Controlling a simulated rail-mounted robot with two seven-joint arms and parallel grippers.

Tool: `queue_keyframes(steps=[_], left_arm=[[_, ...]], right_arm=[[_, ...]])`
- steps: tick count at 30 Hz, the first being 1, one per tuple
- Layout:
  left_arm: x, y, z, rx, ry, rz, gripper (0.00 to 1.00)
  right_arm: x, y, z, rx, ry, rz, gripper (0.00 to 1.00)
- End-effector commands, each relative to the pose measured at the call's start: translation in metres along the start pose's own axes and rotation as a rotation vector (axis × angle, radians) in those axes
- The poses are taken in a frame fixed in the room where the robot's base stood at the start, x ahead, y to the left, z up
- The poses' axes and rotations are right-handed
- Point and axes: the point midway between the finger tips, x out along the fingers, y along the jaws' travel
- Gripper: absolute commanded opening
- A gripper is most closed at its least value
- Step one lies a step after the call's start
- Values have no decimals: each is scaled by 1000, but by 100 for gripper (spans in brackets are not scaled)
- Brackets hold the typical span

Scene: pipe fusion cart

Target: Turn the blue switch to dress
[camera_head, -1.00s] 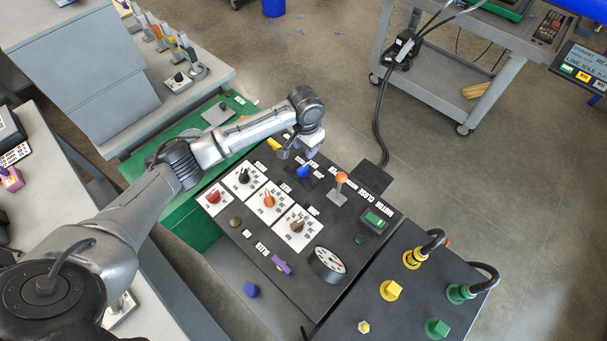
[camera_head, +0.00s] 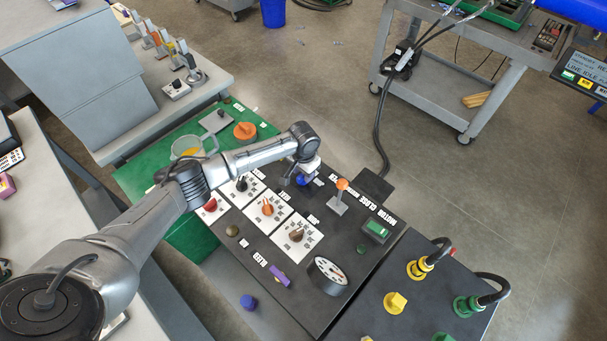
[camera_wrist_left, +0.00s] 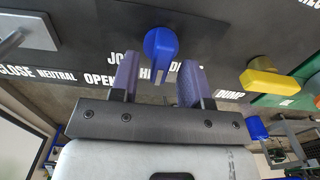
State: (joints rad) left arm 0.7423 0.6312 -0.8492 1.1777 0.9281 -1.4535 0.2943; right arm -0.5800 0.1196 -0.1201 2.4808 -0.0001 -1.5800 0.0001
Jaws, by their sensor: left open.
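The blue switch (camera_head: 301,181) is a rounded knob on the black panel's far part, partly hidden by my left gripper in the head view. In the left wrist view, the blue switch (camera_wrist_left: 160,42) stands just beyond the fingertips, its narrow handle pointing down between them. My left gripper (camera_wrist_left: 158,72) is open, with a purple finger on each side of the handle. I cannot tell whether either finger touches it. In the head view, my left gripper (camera_head: 299,176) is right over the switch. White lettering beside the switch is partly covered; I cannot read "dress". My right gripper is not in view.
An orange-topped lever (camera_head: 341,185) stands close to the right of the switch. Knobs on white plates, including an orange knob (camera_head: 267,208), lie nearer. A yellow handle (camera_wrist_left: 270,83) is to the right in the wrist view.

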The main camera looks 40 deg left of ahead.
Motion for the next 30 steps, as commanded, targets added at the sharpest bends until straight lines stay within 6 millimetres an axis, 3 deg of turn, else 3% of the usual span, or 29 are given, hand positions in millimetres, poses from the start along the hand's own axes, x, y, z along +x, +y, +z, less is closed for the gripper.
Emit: queue_keyframes(steps=[5,15,28,30], left_arm=[[10,0,0,1,0,0,43],[11,0,0,1,0,0,43],[11,0,0,1,0,0,1],[11,0,0,1,0,0,0]], right_arm=[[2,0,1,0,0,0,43],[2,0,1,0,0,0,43],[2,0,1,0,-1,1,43],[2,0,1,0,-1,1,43]])
